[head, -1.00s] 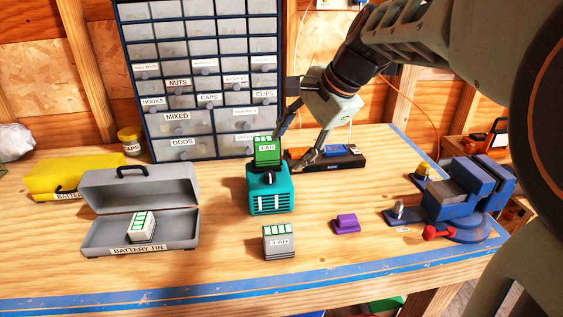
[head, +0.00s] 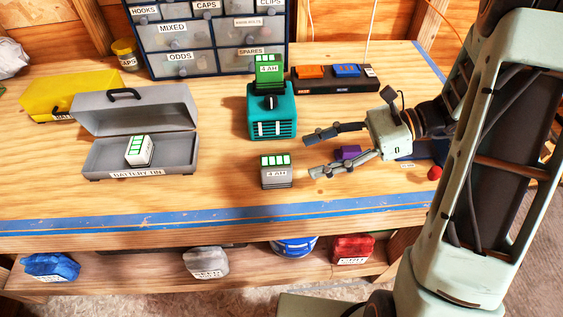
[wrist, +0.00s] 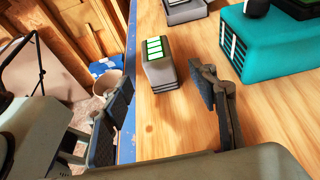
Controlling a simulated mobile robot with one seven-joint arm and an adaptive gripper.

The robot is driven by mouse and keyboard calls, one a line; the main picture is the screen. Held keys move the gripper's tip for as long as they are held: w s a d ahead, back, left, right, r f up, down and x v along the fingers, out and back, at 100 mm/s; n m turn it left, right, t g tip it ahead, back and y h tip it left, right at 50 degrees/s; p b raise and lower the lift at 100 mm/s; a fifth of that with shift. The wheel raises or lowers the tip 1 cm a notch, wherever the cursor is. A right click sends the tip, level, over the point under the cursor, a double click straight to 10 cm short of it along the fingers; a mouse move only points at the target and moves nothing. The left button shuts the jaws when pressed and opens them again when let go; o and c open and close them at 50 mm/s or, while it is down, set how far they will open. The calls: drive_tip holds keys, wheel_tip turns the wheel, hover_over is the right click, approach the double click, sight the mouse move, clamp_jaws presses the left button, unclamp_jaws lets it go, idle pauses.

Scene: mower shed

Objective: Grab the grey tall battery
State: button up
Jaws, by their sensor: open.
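The grey tall battery (head: 276,172) stands upright on the workbench near its front edge, with green bars on top and a 4 AH label. It also shows in the wrist view (wrist: 160,70), just beyond and between the finger lines. My gripper (head: 306,157) is open and empty, to the right of the battery and pointing left at it; a small gap seems to remain. In the wrist view my gripper (wrist: 160,110) has its fingers wide apart. A second grey-white battery (head: 139,150) lies in the open grey battery tin (head: 183,158).
A teal device (head: 272,118) with a green battery (head: 269,70) on it stands behind the grey battery. A purple block (head: 348,152) sits behind my fingers. A black charger strip (head: 335,85) lies farther back. Bench left of the battery is clear up to the tin.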

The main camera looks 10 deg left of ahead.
sight(276, 166)
drive_tip(key=x, duration=0.4)
drive_tip(key=shift+s+a, duration=0.15)
drive_tip(key=shift+a, duration=0.05)
drive_tip(key=x, duration=0.2)
drive_tip(key=p+x, duration=0.1)
drive_tip(key=x, duration=0.2)
drive_tip(key=shift+s+a+r, duration=0.1)
drive_tip(key=shift+r, duration=0.1)
clamp_jaws()
